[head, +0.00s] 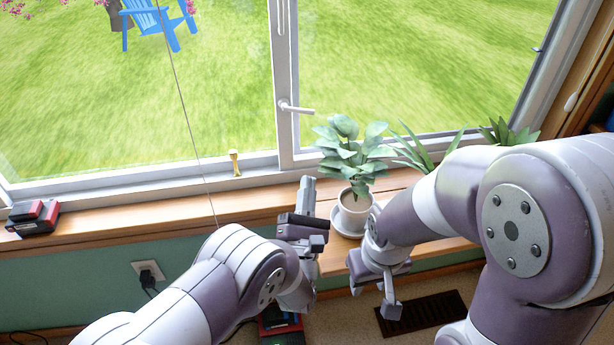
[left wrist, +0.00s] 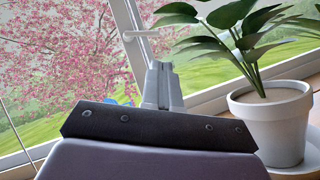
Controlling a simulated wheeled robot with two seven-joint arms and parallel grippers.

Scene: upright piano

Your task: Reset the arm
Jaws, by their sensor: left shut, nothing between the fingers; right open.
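My left gripper (head: 308,196) is in the middle of the head view, shut and empty, pointing up toward the window. It is just left of the potted plant (head: 352,212). In the left wrist view its shut fingers (left wrist: 160,84) stand in front of the window, with the white pot (left wrist: 270,125) to their right. My right gripper (head: 378,300) is right of my left one and lower, hanging down in front of the bench by the window. It is open with nothing seen in it. My right arm covers part of the sill and the plants behind.
A wooden sill (head: 130,222) runs under the window. It holds a red and black object (head: 34,216) at the far left. A small yellow item (head: 235,163) stands by the window frame. A wall outlet (head: 148,272) and a dark floor vent (head: 422,313) are lower down.

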